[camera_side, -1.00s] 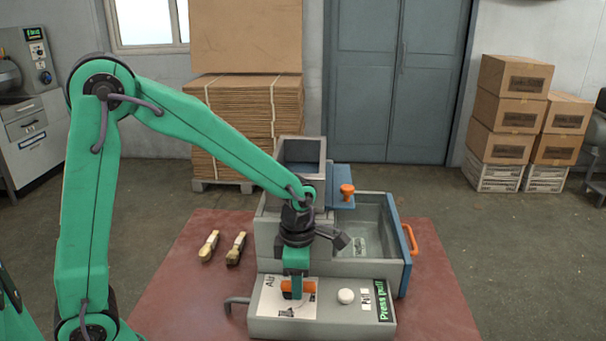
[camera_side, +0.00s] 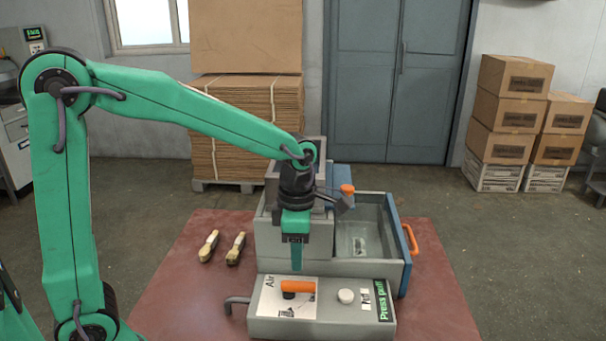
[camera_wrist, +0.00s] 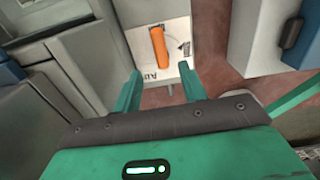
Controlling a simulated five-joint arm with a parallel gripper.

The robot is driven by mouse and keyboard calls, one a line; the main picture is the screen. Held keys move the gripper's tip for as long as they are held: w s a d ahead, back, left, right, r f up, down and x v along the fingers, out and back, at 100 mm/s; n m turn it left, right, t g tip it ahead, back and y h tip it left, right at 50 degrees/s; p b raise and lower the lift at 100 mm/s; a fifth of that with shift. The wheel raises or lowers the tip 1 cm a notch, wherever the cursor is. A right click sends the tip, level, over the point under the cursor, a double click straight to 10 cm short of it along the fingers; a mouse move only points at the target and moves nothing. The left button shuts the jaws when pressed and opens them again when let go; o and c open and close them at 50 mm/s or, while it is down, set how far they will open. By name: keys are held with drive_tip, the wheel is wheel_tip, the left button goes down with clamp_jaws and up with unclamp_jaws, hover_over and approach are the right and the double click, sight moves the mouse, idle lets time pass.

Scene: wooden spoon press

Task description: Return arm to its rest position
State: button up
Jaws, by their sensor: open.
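My gripper (camera_side: 296,268) is above the grey press, just over the orange air handle (camera_side: 297,286), with its fingers pointing down. In the wrist view my gripper (camera_wrist: 163,82) has its two green fingers spread apart with nothing between them. The orange handle (camera_wrist: 159,46) lies beyond the fingertips on a white plate marked "Air" and looks clear of them. In the side view the handle lies sideways on that plate.
The press control box (camera_side: 330,325) carries a white round button (camera_side: 346,296). Behind it an open drawer (camera_side: 403,270) has an orange pull (camera_side: 411,243). Two wooden spoon-like pieces (camera_side: 209,246) (camera_side: 236,248) lie on the red mat (camera_side: 180,290). The mat's left side is mostly bare.

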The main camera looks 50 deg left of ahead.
idle(0.3)
drive_tip(key=s+a+r+m+t, duration=0.2)
drive_tip(key=s+m, duration=0.5)
drive_tip(key=m, duration=0.6)
drive_tip(key=s+a+r+m+t, duration=0.3)
drive_tip(key=s+m, duration=0.4)
drive_tip(key=m, duration=0.7)
wheel_tip(320, 180, up, 3)
drive_tip(key=shift+a+f+t, duration=0.15)
drive_tip(key=shift+a+t, duration=0.15)
drive_tip(key=shift+a, duration=0.2)
